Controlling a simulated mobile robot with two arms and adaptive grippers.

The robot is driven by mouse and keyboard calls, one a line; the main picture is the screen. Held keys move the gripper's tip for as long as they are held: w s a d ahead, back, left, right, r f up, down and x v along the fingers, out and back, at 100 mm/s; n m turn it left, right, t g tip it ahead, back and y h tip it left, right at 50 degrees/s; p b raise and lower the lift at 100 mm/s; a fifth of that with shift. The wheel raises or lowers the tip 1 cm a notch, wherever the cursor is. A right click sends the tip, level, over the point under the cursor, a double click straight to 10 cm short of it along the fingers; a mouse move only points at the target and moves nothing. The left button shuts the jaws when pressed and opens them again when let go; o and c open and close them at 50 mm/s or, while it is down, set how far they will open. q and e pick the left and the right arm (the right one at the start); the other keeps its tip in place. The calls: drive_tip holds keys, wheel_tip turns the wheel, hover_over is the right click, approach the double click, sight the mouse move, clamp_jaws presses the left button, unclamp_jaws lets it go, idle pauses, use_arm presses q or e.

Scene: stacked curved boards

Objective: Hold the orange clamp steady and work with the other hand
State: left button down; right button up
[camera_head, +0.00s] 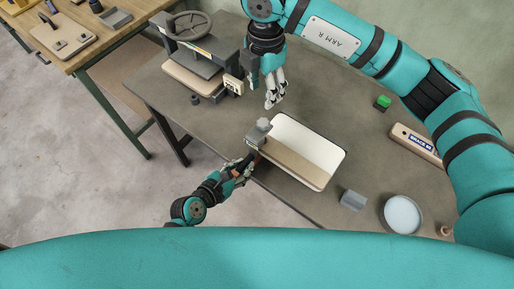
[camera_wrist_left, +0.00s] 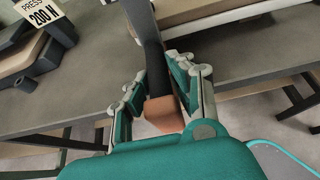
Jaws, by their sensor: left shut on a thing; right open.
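The clamp has a grey head (camera_head: 258,135) at the left edge of the stacked boards (camera_head: 318,142). In the left wrist view its dark bar (camera_wrist_left: 155,62) runs down to an orange-brown end (camera_wrist_left: 163,113). My left gripper (camera_head: 240,167) is shut on the clamp at the table edge, and its fingers (camera_wrist_left: 158,95) stand on either side of the bar's lower part. The boards show a white upper face and a beige strip. My right gripper (camera_head: 272,98) is open and empty, above the table just behind the clamp, fingers pointing down.
A press with a handwheel (camera_head: 190,25) stands at the back left, its label (camera_wrist_left: 42,12) reading 200 N. Another bench (camera_head: 105,50) stands left.

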sight(263, 122)
wheel_tip(263, 122, down, 5)
drive_tip(key=n, duration=1.6)
drive_tip(key=shift+r+n, duration=0.2)
drive_tip(key=shift+n, duration=0.1)
drive_tip(key=shift+f, duration=4)
drive_tip(key=c, duration=0.8)
drive_tip(key=shift+m, duration=0.9)
drive_tip(key=shift+m, duration=0.9)
